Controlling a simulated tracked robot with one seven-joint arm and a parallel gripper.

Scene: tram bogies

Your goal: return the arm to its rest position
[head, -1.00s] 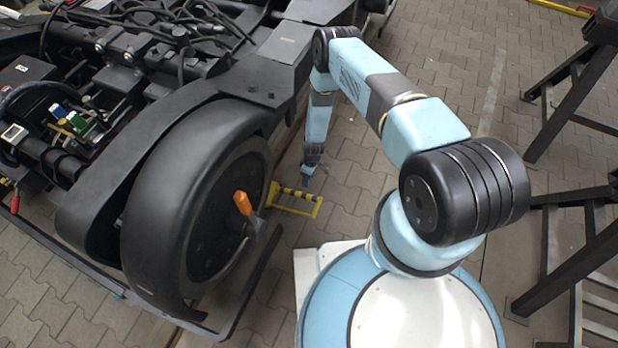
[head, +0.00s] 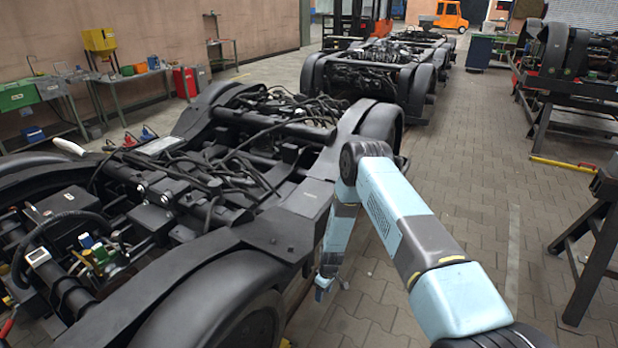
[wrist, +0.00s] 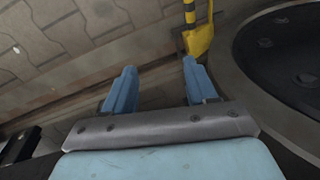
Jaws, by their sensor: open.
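My arm reaches forward from the lower right in the head view, bent at the elbow, with its forearm hanging down beside the near bogie (head: 270,222). My gripper (head: 326,288) hangs low next to the bogie's side, small and partly shaded in that view. In the wrist view my gripper (wrist: 158,88) shows two blue fingers spread wide apart, with nothing between them. A yellow and black bar (wrist: 198,36) lies beyond the right finger. A dark wheel (wrist: 285,55) is at the right of the wrist view.
A second bogie (head: 375,72) stands further back. Black stands (head: 590,245) are on the right. The paved aisle (head: 465,165) between is clear. Workbenches (head: 130,88) line the left wall, and an orange forklift (head: 362,18) is at the back.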

